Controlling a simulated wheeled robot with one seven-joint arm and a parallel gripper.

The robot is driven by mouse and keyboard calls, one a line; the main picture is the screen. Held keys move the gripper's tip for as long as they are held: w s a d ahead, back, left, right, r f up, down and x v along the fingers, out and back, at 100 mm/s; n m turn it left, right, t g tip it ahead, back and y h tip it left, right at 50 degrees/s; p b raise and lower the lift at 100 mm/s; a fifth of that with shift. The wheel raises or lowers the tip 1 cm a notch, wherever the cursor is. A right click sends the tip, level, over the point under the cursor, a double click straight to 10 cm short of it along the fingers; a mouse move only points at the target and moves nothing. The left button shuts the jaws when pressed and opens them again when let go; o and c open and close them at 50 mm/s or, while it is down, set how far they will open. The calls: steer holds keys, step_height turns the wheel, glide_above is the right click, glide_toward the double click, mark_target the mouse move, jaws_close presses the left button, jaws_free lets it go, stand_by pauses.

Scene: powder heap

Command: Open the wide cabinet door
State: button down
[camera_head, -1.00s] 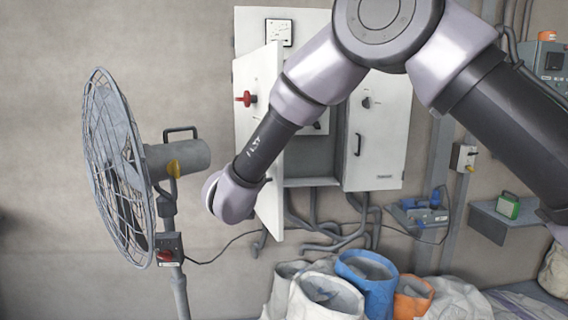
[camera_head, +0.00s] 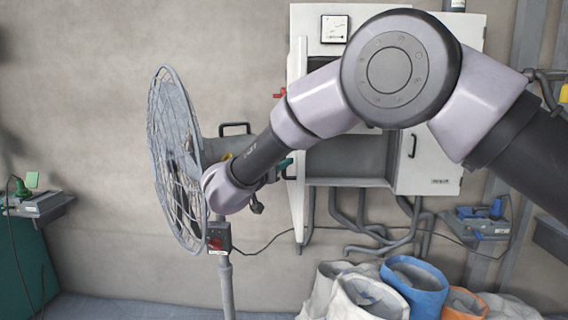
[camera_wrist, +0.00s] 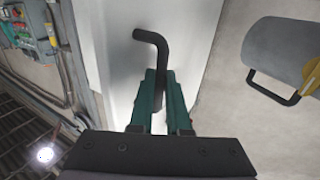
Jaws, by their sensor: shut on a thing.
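The white wall cabinet (camera_head: 478,35) stands behind my arm in the head view. Its left door (camera_head: 297,205) is swung out and shows nearly edge-on, with the grey interior (camera_head: 345,160) visible beside it. My gripper (camera_head: 280,168) is at this door's outer side, partly hidden by my arm. In the wrist view, the white door panel (camera_wrist: 115,25) fills the middle, and my gripper (camera_wrist: 160,88) is shut on its dark bent handle (camera_wrist: 150,37). The upper end of the handle sticks out beyond the fingertips. The cabinet's right door (camera_head: 435,165) is closed.
A grey standing fan (camera_head: 172,165) is close to my wrist on the left; its motor housing (camera_wrist: 285,52) shows in the wrist view. Several sacks and buckets, including a blue one (camera_head: 415,290), are below the cabinet. A green bench (camera_head: 28,265) stands far left.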

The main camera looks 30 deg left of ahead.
steer(key=c, duration=1.2)
jaws_free()
steer(key=shift+w+r, duration=0.15)
steer(key=shift+w, duration=0.1)
steer(key=shift+o, duration=0.2)
steer(key=shift+s, duration=0.1)
steer(key=s, duration=1)
steer(key=shift+s, duration=0.4)
steer(key=shift+d, duration=0.1)
